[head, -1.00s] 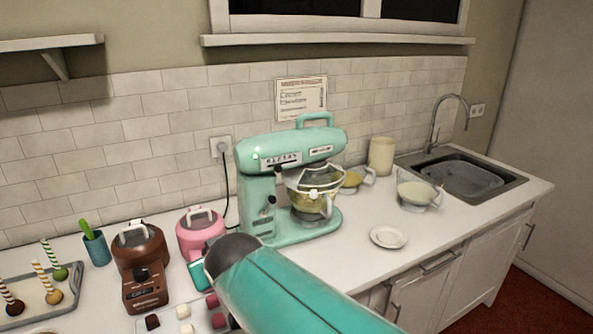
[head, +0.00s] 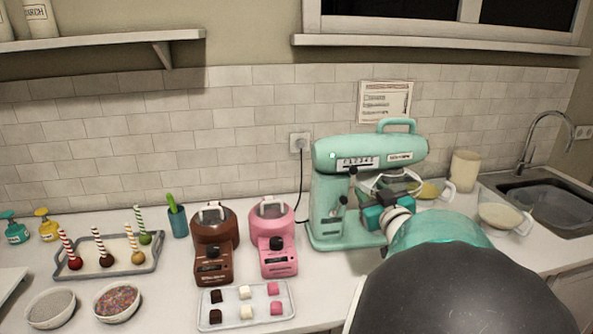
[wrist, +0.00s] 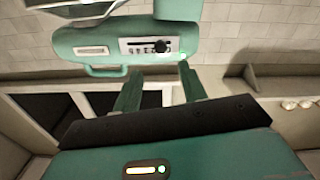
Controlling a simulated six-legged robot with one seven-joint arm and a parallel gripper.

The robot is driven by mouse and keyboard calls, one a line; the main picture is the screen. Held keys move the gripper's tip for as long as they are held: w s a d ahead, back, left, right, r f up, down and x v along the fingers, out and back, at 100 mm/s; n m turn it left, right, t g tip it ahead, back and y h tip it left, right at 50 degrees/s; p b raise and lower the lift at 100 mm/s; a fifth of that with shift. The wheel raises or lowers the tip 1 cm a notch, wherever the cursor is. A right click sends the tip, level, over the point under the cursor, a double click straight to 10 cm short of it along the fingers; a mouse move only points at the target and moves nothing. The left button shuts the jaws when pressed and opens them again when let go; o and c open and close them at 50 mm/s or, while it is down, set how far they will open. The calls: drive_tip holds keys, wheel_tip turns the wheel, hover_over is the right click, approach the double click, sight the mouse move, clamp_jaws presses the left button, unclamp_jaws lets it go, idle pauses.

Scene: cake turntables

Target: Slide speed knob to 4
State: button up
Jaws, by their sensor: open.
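The mint-green stand mixer (head: 330,195) stands against the tiled wall. Its head carries a white speed scale (head: 357,161) with small digits and a dark knob (head: 353,170) just below it. In the wrist view the mixer head shows upside down, with the scale (wrist: 129,46) and the black speed knob (wrist: 152,46) on its slot. The digit at the knob is too small to read surely. My gripper (wrist: 160,82) is open and empty, its two teal fingers pointing toward the panel, apart from the knob. In the head view my gripper (head: 374,212) is in front of the mixer, partly covering its bowl.
A pink melting pot (head: 277,240) and a brown one (head: 212,245) stand left of the mixer. A tray of sweets (head: 246,321) lies before them. Cake pops stand on a grey tray (head: 98,272). A glass bowl (head: 500,218) and the sink (head: 550,200) are at right.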

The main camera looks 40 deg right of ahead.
sight(355, 172)
drive_tip(key=x, duration=1.1)
clamp_jaws()
